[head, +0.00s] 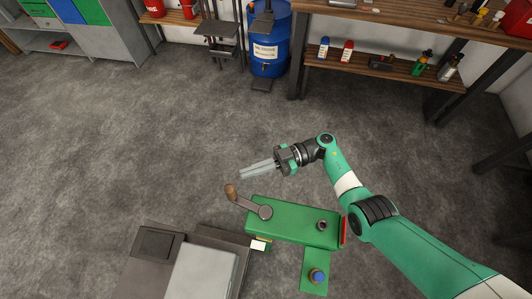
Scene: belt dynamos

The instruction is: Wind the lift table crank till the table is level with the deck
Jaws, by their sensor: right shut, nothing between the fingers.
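The crank (247,203) has a grey arm and a brown handle, and sits on the left end of a green housing (290,222). Its handle points up and to the left. My right gripper (242,172) is shut and empty, just above and beyond the crank handle in the picture, apart from it. A light grey slab (203,272) lies at the bottom, next to a dark grey block (158,243). I cannot tell for sure which of these is the lift table and which the deck, or whether they are level. My left gripper is out of view.
A green plate with a blue button (317,276) stands below the housing. A blue drum (268,45) and a wooden workbench (420,22) with bottles on its lower shelf (385,78) stand at the back. The grey floor between is clear.

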